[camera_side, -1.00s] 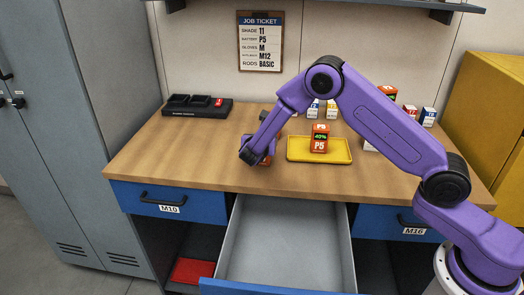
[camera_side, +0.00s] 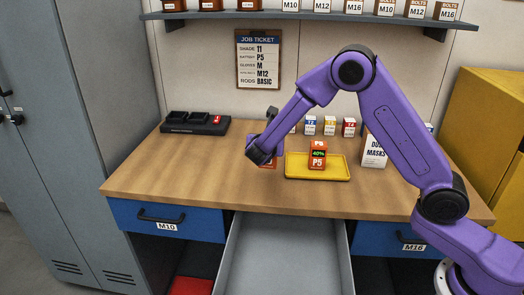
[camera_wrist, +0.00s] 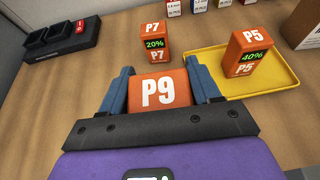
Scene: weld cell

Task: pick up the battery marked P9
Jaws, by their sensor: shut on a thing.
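The orange battery marked P9 (camera_wrist: 158,92) is between the two blue fingers of my gripper (camera_wrist: 162,88) in the wrist view. My gripper is shut on it. In the side view my gripper (camera_side: 262,158) is over the bench left of the yellow tray, and the battery P9 is mostly hidden by it. I cannot tell whether the battery touches the bench. An orange battery marked P7 (camera_wrist: 155,44) stands just beyond my gripper in the wrist view. An orange battery marked P5 (camera_side: 318,156), reading 40%, stands on the yellow tray (camera_side: 300,174).
A black charger dock (camera_side: 195,124) sits at the back left. A dust masks box (camera_side: 375,149) and several small boxes (camera_side: 330,125) stand at the back. The drawer below (camera_side: 285,255) is open. The bench's left front (camera_side: 170,180) is clear.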

